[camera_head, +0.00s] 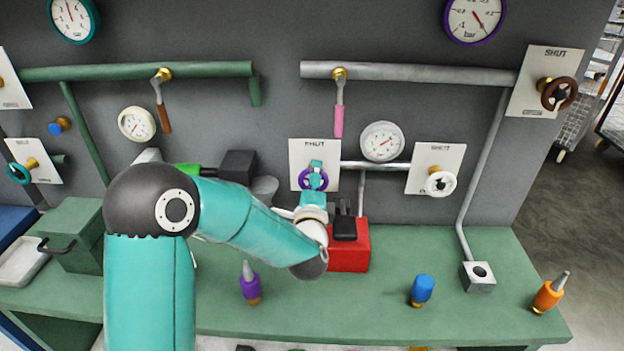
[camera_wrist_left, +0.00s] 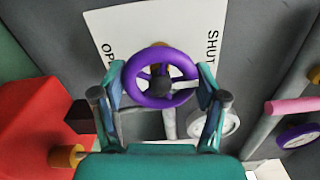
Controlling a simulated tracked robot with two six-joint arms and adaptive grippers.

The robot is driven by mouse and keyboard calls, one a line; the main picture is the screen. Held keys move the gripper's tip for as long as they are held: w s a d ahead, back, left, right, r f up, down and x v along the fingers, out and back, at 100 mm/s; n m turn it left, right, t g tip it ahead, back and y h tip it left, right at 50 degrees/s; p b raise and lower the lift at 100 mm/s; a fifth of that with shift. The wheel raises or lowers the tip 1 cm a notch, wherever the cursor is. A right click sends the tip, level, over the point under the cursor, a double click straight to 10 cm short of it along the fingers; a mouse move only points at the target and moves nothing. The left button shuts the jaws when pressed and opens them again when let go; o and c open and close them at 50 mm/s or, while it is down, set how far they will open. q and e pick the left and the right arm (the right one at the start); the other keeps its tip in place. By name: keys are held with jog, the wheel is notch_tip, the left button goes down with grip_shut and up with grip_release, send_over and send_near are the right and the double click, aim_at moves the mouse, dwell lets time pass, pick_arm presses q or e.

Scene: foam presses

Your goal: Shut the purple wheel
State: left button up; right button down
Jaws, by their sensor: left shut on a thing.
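The purple wheel (camera_head: 313,180) is mounted on a white plate (camera_head: 300,152) marked SHUT on the back wall, near the middle of the head view. In the left wrist view the purple wheel (camera_wrist_left: 160,79) fills the middle, with its dark hub and spokes facing me. My left gripper (camera_wrist_left: 160,88) has one finger on each side of the wheel's rim and is shut on it. In the head view my left gripper (camera_head: 314,182) covers part of the wheel. The plate in the wrist view carries the words OP, partly cut off, and SHUT. My right gripper is not in view.
A red box (camera_head: 349,250) stands on the green bench just below the wheel. A pink-handled lever (camera_head: 339,120) and a gauge (camera_head: 382,141) are close by. A white wheel (camera_head: 440,183) is to the right. A purple bottle (camera_head: 250,284) and blue bottle (camera_head: 421,290) stand on the bench.

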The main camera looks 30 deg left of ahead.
pick_arm(q)
jog(key=shift+d+f+m, duration=0.2)
jog(key=shift+f+m, duration=0.15)
jog(key=shift+m, duration=0.05)
jog(key=o, duration=1.2)
jog(key=shift+r, duration=0.15)
jog(key=shift+a, duration=0.1)
jog(key=v, duration=0.7)
jog(key=shift+s, duration=0.3)
